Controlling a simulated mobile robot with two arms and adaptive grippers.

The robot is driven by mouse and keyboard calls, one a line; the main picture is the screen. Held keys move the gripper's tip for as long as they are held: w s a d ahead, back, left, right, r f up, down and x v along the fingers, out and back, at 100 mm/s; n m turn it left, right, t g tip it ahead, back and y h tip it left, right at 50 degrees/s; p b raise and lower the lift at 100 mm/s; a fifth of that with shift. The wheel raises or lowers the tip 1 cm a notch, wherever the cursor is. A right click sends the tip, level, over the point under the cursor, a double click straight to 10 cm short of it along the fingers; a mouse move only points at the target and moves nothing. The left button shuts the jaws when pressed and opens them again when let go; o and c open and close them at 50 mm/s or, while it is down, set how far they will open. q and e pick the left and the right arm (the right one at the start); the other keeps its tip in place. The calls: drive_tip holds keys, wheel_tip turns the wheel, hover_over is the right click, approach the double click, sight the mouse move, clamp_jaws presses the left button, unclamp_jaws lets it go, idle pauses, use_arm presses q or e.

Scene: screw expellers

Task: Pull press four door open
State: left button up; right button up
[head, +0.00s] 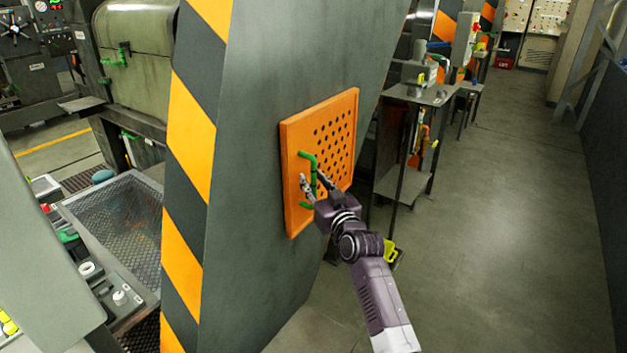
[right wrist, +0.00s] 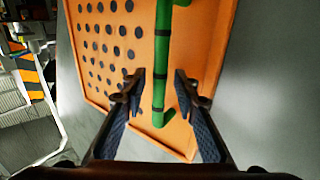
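The press door is an orange panel (head: 345,128) with round holes, set in the grey side of the machine and looking shut. Its green handle (head: 308,157) is a vertical bar near the panel's left edge in the head view. My right gripper (head: 315,183) is at the handle. In the right wrist view the open fingers (right wrist: 157,88) stand on either side of the green bar (right wrist: 162,60), with gaps between them and the bar. The orange panel (right wrist: 115,50) lies behind the bar. My left gripper is not in view.
A grey machine wall with orange and black stripes (head: 190,130) stands left of the door. A metal table (head: 420,94) stands to the right, behind my arm. Open floor (head: 520,200) lies to the right. A mesh-topped unit (head: 120,225) is at lower left.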

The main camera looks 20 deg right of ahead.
drive_tip(key=shift+w, duration=0.15)
clamp_jaws()
idle(0.4)
